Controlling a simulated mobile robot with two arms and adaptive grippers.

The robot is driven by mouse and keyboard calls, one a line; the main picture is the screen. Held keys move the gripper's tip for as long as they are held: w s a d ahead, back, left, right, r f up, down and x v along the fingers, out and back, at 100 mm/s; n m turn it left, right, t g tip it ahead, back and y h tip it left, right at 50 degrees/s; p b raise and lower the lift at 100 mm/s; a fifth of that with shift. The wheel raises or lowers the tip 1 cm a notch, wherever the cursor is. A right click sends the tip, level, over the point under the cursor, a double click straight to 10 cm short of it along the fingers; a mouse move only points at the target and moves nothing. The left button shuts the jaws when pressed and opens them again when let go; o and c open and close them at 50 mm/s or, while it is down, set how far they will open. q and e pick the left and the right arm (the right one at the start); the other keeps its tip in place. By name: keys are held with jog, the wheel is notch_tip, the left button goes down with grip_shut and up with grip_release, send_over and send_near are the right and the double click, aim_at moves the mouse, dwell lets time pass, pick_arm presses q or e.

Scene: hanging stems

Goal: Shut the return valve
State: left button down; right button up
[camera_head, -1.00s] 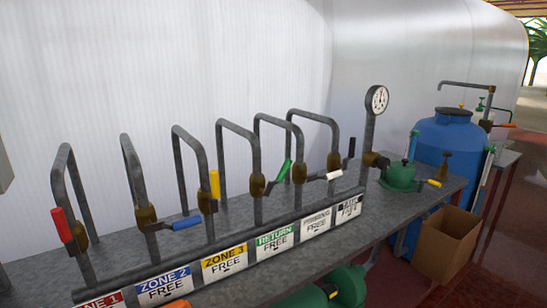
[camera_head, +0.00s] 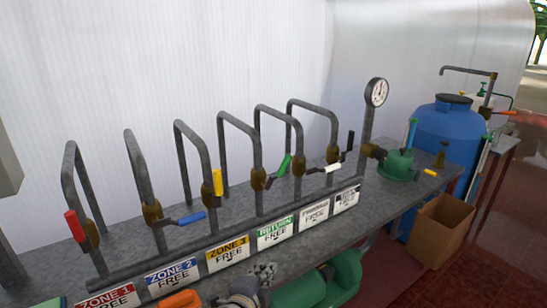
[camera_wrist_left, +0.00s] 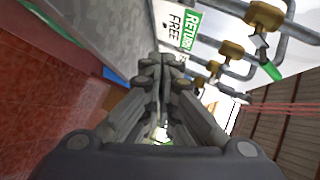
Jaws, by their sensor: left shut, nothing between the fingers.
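The return valve is a brass body (camera_head: 258,179) on a grey bent pipe, with a green handle (camera_head: 284,165) that slants up and to the right, away from the pipe. The "RETURN FREE" label (camera_head: 276,232) is on the bench front below it. In the left wrist view, the green handle (camera_wrist_left: 271,70) and brass body (camera_wrist_left: 265,16) are at the upper right. My left gripper (camera_head: 263,271) is low in front of the bench, below the labels. Its fingers (camera_wrist_left: 160,68) are shut and empty, apart from the handle. My right gripper is not in view.
Neighbouring pipes carry red, blue (camera_head: 190,219), yellow (camera_head: 217,182), white (camera_head: 324,168) and black handles. A gauge (camera_head: 376,92), green pump (camera_head: 397,165), blue tank (camera_head: 450,130) and cardboard box (camera_head: 440,225) are at the right.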

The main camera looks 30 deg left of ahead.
pick_arm(q)
jog(key=w+d+r+m+t+h, duration=0.1)
jog(key=w+d+r+m+h, duration=0.15)
jog(key=r+m+h, duration=0.5)
jog(key=w+d+r+m+t+h, duration=0.1)
jog(key=w+r+m+h, duration=0.15)
jog(key=r+m, duration=0.9)
jog(key=w+d+r+m+t+h, duration=0.1)
jog(key=w+r+m+h, duration=0.4)
jog(key=m, duration=0.8)
jog(key=s+a+r+m+g+y, duration=0.1)
jog(key=a+r+m+g+y, duration=0.1)
jog(key=a+m+y, duration=0.2)
jog(key=s+a+r+m+g+y, duration=0.1)
jog(key=a+r+m+g+y, duration=0.1)
jog(key=a+m+y, duration=0.3)
jog(key=a+m+g, duration=0.1)
jog(key=a+m, duration=0.3)
jog(key=a, duration=0.3)
jog(key=shift+s+a+r+p, duration=0.3)
jog(key=shift+s+r+p, duration=0.05)
jog(key=shift+s+p, duration=0.05)
jog(key=shift+w, duration=0.1)
